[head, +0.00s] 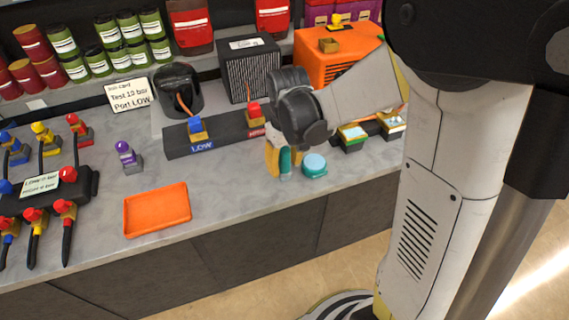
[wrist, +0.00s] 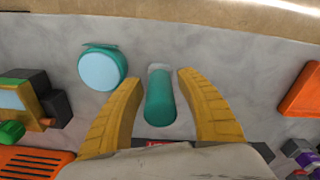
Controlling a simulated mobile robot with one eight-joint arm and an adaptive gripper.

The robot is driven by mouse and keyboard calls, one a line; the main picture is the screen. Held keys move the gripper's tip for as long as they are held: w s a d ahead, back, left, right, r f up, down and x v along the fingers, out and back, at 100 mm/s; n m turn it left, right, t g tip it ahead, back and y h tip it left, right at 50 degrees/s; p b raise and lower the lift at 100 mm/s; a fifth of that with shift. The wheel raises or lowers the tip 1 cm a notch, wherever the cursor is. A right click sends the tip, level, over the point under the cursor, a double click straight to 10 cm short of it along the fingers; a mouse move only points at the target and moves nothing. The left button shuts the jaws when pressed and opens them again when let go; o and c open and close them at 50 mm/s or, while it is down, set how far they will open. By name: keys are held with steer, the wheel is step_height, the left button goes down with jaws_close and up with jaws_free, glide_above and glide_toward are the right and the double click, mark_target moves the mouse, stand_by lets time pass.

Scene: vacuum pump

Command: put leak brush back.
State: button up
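The leak brush appears to be the teal cylinder with a pale grey end (wrist: 160,104) in the wrist view. It lies between the two yellow fingers of my gripper (wrist: 160,79), with a narrow gap visible on each side, so the gripper looks open around it. In the head view my gripper (head: 284,168) points down at the counter, with the teal brush (head: 285,160) partly hidden between its fingers. A round teal pot with a pale blue top (head: 314,164) stands just right of the gripper. In the wrist view this pot (wrist: 101,69) is left of the fingers.
An orange tray (head: 157,210) lies to the left on the grey counter (head: 225,195). A dark block marked LOW (head: 205,141) stands behind my gripper. Green-topped fittings (head: 352,137) are to the right. The counter between tray and gripper is clear.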

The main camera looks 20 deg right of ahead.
steer(key=shift+r, duration=0.1)
steer(key=r+p, duration=0.1)
steer(key=r, duration=0.3)
steer(key=r+p, duration=0.2)
steer(key=r, duration=0.2)
steer(key=r+p, duration=0.2)
steer(key=r, duration=0.2)
steer(key=shift+s+r, duration=0.1)
steer(key=shift+s, duration=0.25)
steer(key=s+r+m+t, duration=0.3)
steer(key=s+r+t, duration=0.3)
steer(key=s, duration=0.6)
steer(key=shift+r+t, duration=0.25)
steer(key=shift+t, duration=0.05)
